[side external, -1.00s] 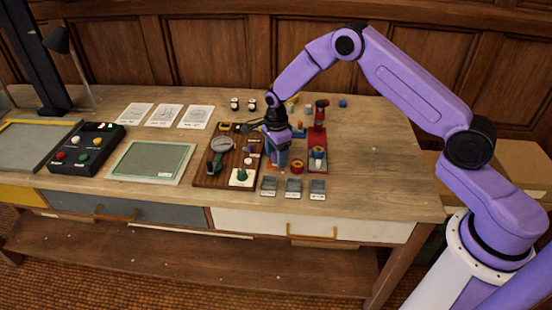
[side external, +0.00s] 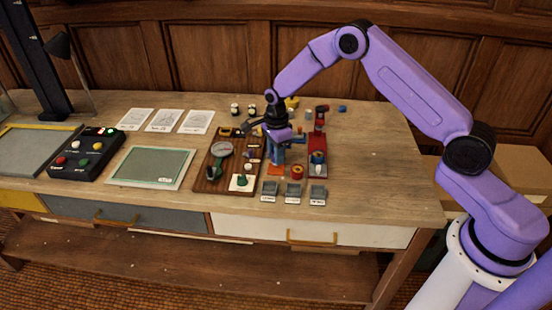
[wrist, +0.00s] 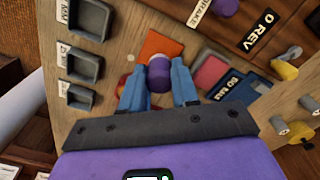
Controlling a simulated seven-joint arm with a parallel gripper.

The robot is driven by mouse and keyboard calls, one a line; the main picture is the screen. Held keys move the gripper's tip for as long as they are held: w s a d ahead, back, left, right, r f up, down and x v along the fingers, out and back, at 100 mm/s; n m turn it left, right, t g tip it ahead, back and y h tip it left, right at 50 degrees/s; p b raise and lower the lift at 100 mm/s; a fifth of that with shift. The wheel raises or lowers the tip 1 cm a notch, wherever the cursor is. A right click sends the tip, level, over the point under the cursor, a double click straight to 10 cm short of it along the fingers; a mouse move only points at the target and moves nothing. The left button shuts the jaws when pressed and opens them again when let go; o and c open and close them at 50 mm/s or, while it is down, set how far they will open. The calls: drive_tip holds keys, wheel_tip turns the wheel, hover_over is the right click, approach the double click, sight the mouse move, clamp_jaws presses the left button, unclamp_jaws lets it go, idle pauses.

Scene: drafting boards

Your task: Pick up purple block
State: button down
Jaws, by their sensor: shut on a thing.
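A small purple block (wrist: 159,76) with a pale band sits between the two blue fingers of my gripper (wrist: 158,88) in the wrist view. The fingers are shut on its sides. In the side external view my gripper (side external: 276,157) points down above an orange square (side external: 275,172) on the table. The block is too small and covered by the fingers to make out there. The orange square also shows just beyond the block in the wrist view (wrist: 160,43).
A brown control board (side external: 211,178) stands left of my gripper and a red stand (side external: 318,140) right of it. Several grey trays, one of them the left tray (side external: 270,188), lie in front. Bare table (side external: 385,170) is free at the right.

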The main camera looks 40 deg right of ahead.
drive_tip(key=s+d+r, duration=0.1)
drive_tip(key=s+r, duration=0.9)
drive_tip(key=s, duration=0.4)
drive_tip(key=shift+d+r, duration=0.15)
drive_tip(key=shift+r, duration=0.15)
drive_tip(key=c, duration=1.6)
unclamp_jaws()
drive_tip(key=shift+c, duration=1.1)
